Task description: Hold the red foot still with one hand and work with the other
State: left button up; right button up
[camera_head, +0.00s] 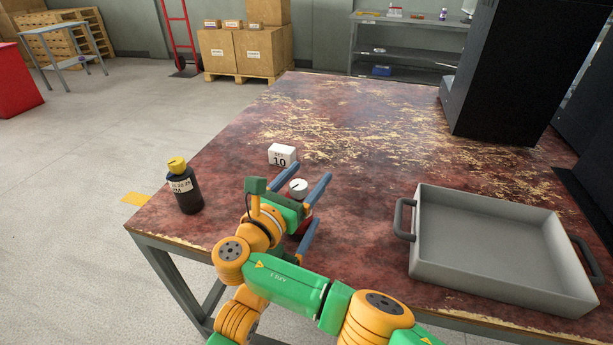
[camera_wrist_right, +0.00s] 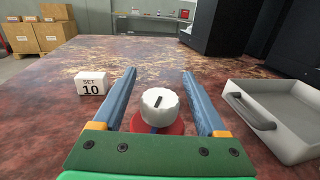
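The red foot (camera_wrist_right: 171,128) shows in the right wrist view as a red base under a round white knob (camera_wrist_right: 159,106) with a dark slot on top. In the head view the white knob (camera_head: 298,187) stands near the table's front left, and a little red (camera_head: 305,224) shows between my fingers. My right gripper (camera_head: 321,199) is open, its two blue fingers on either side of the foot. In the right wrist view a gap shows between each finger and the knob. The gripper's palm hides the near part of the foot. My left gripper is not in view.
A white block marked "SET 10" (camera_head: 282,155) stands just beyond the gripper. A dark bottle with a yellow cap (camera_head: 187,187) stands near the left table edge. A grey handled tray (camera_head: 425,262) lies at right, and a black machine (camera_head: 505,70) stands behind. The table's middle is clear.

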notch_tip(320, 180, up, 10)
dwell(0.5)
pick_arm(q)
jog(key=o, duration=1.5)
